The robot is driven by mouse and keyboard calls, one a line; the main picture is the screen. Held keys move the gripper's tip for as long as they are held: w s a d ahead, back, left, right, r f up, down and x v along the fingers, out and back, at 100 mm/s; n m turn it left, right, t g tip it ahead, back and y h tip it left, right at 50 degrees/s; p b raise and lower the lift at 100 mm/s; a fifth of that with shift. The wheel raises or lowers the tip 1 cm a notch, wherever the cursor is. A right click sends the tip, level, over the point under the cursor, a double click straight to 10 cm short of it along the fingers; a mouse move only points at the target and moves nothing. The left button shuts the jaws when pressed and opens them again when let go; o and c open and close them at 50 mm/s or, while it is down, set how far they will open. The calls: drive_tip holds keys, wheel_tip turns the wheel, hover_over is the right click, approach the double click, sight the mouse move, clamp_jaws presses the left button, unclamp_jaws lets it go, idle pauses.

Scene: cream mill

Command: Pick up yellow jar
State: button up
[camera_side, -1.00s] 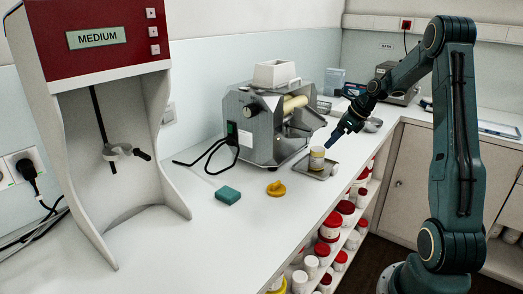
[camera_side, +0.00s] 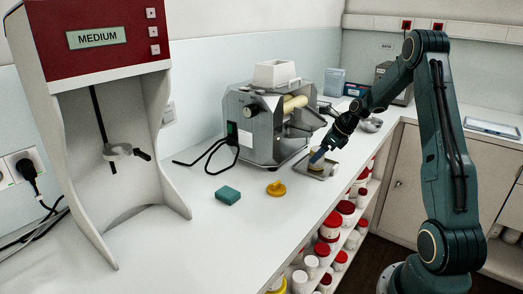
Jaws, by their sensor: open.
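A small jar (camera_side: 315,166), pale with a yellowish band, stands on a metal tray (camera_side: 331,174) in front of the steel mill. My gripper (camera_side: 318,156) is open, its blue fingertips down at the jar's upper part. The fingers hide part of the jar, and I cannot tell whether they touch it. A yellow lid-like piece (camera_side: 276,189) lies apart on the counter, to the left of the tray.
The steel roller mill (camera_side: 262,128) with a white hopper stands behind the tray. A green sponge (camera_side: 228,195) lies at the left on the white counter. A mixer stand labelled MEDIUM (camera_side: 97,38) is at far left. Shelves of red-lidded jars (camera_side: 330,228) sit below the counter edge.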

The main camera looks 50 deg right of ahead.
drive_tip(key=shift+x, duration=0.85)
drive_tip(key=c, duration=1.1)
drive_tip(key=shift+o, duration=0.2)
drive_tip(key=shift+r, duration=0.2)
drive_tip(key=shift+r, duration=0.5)
drive_tip(key=shift+a+r, duration=0.15)
drive_tip(key=s+a, duration=0.1)
drive_tip(key=a, duration=0.4)
drive_tip(key=s+a, duration=0.2)
drive_tip(key=a, duration=0.4)
drive_tip(key=s+a, duration=0.2)
drive_tip(key=a, duration=0.4)
